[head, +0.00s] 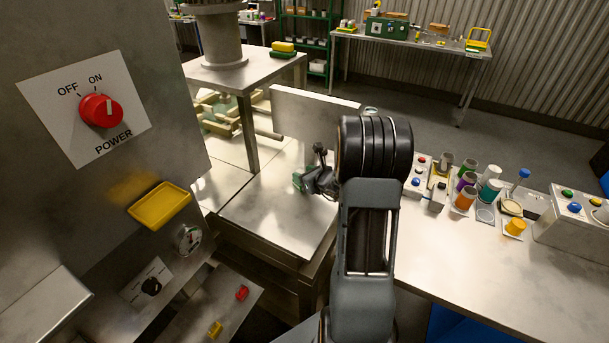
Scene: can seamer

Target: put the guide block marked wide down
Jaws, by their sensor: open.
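My gripper (312,183) is low over the bare metal table in the middle of the head view, with my arm reaching in from the lower right. Its jaws are open. A small green block (298,181) shows just left of the fingertips and seems to rest on the metal tabletop (265,222). Part of it is hidden by the gripper, and I cannot tell whether the fingers touch it. No marking on it can be read, so I cannot tell if it is the wide guide block.
A raised metal table (225,75) stands behind, with a yellow-and-green block (283,48) on it. A pale upright panel (312,112) is close behind my gripper. The power cabinet (150,60) fills the left. The right bench (450,245) holds cups and button boxes.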

